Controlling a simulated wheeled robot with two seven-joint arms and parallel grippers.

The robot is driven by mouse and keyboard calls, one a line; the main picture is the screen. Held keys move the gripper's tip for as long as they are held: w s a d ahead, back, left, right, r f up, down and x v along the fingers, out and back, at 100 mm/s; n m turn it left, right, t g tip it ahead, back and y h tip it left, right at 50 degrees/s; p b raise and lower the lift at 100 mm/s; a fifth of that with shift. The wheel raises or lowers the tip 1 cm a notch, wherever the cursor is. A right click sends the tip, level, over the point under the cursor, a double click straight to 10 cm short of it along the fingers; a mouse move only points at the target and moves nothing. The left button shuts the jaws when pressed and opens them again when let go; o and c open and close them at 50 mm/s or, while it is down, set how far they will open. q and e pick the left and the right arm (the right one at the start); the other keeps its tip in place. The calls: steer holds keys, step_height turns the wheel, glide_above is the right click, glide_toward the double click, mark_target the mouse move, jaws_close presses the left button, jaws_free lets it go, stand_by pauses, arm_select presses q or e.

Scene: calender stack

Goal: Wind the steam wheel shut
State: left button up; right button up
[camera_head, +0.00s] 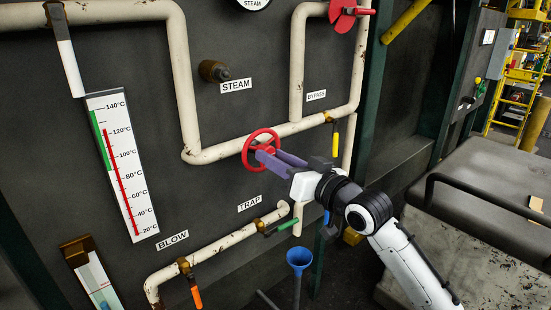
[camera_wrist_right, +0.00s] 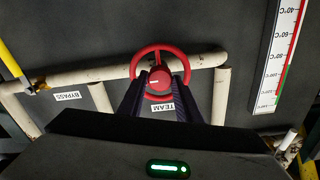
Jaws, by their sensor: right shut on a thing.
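The red steam wheel (camera_head: 262,131) sits on the cream pipe at the middle of the head view. It also shows in the right wrist view (camera_wrist_right: 158,48), with its hub between my fingers. My right gripper (camera_head: 263,154) has its purple fingers shut on the wheel from the right and front. In the wrist view the fingers (camera_wrist_right: 159,84) reach over the lower part of the wheel, one each side of the hub. They hide part of the rim. A STEAM label (camera_head: 236,85) is on the panel above. My left gripper is out of view.
A thermometer (camera_head: 123,165) at left shows a red column near 125°C. Another red wheel (camera_head: 343,20) is at the top. A yellow-handled bypass valve (camera_head: 335,140), green-handled trap valve (camera_head: 282,226) and orange-handled blow valve (camera_head: 196,296) stand nearby. A blue funnel (camera_head: 299,258) is below.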

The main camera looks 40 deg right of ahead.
steer(key=o, duration=1)
steer(key=shift+o, duration=0.2)
steer(key=shift+s, duration=0.1)
steer(key=s+b, duration=0.2)
steer(key=s, duration=0.8)
steer(key=shift+d, duration=0.4)
